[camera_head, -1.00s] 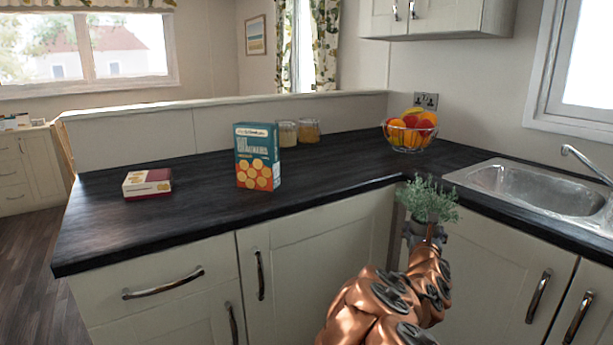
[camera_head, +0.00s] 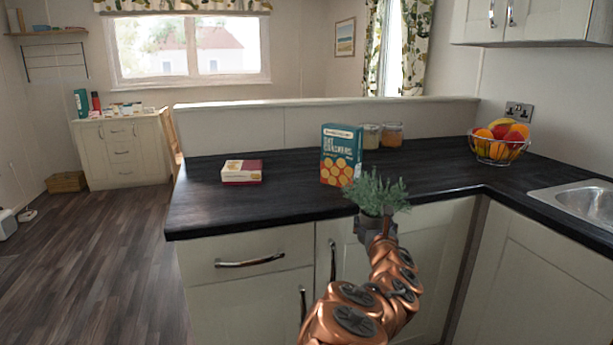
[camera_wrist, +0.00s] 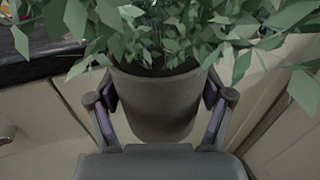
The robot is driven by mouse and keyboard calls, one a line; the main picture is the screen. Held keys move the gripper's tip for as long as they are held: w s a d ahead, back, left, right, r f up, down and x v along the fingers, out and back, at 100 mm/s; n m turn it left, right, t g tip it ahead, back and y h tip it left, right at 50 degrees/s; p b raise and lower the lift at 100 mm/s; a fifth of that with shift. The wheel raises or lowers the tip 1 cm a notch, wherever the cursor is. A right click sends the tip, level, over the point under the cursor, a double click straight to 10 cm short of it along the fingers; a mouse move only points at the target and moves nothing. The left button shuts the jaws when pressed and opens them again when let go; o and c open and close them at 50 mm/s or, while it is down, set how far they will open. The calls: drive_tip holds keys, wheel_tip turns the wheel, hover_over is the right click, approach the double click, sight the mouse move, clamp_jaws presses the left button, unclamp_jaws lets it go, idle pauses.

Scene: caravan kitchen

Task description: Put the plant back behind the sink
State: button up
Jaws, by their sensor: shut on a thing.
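The plant (camera_head: 377,193) is a leafy green herb in a small grey pot. My gripper (camera_wrist: 158,105) is shut on the pot, with one finger on each side, in the wrist view. The pot (camera_wrist: 155,103) looks upright, with leaves spreading over its rim. In the head view my gripper and the plant are in front of the counter's front edge, and the leaves overlap that edge. The metal sink (camera_head: 585,203) is set in the counter at the right edge of the head view, partly cut off.
The dark counter (camera_head: 280,180) holds a blue box (camera_head: 341,156), a small red and white box (camera_head: 241,172), two jars (camera_head: 381,135) and a wire fruit bowl (camera_head: 499,142). Cabinets (camera_head: 265,285) stand below it. Open floor (camera_head: 110,240) lies to the left.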

sight(371, 214)
drive_tip(key=shift+a+r+y, duration=0.35)
drive_tip(key=shift+a+y, duration=0.05)
drive_tip(key=shift+a, duration=0.25)
drive_tip(key=shift+d+r+p, duration=0.15)
drive_tip(key=shift+r+p, duration=0.45)
drive_tip(key=shift+p, duration=0.25)
wheel_tip(371, 214, up, 18)
drive_tip(key=p, duration=1.8)
drive_tip(key=shift+r, duration=0.15)
